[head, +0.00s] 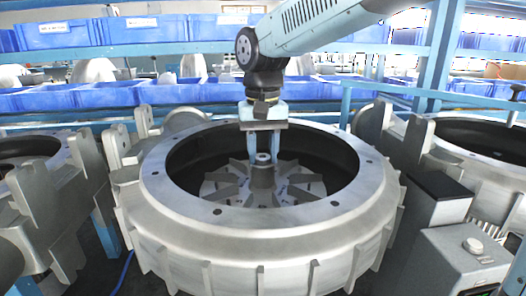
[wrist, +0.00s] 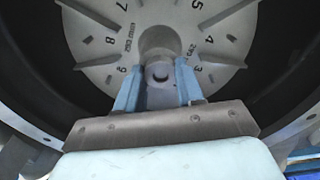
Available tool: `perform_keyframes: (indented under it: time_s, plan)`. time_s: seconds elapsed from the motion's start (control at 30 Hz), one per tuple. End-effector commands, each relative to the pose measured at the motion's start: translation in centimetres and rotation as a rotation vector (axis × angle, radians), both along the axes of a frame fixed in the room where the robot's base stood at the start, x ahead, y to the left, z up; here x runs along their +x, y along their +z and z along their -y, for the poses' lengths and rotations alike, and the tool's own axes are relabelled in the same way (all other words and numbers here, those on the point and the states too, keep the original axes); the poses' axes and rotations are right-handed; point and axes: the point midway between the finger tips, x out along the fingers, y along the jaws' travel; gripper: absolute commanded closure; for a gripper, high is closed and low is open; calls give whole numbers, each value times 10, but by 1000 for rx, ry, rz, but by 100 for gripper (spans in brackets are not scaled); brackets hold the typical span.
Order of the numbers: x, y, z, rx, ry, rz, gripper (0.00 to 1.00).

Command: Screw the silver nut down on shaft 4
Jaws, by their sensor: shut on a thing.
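My gripper (head: 262,160) points straight down into the large grey ring-shaped blower housing (head: 271,238). Its two blue fingers are shut on the silver nut (head: 263,157) at the top of the central shaft hub (head: 263,178). A bladed impeller disc (wrist: 97,42) with printed numbers surrounds the hub. How far down the nut sits on the shaft is hidden by the fingers. I see no label marking this shaft as 4.
Other housings stand at the left (head: 30,150) and right (head: 485,150). A grey box with a knob (head: 465,262) stands at the front right. Blue bins (head: 60,36) fill the shelves behind. The housing's raised rim encircles my gripper, with open space inside around the fingers.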

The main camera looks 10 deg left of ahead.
Motion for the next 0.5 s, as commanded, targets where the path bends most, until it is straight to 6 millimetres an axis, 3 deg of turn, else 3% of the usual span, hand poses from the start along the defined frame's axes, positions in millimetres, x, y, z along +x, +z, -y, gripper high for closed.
perform_keyframes:
  time_s: [0.03,0.5]
  plan:
    - [-1,-7,1,-5,-19,-11,100]
    - [-1,-7,1,-4,-474,-13,100]
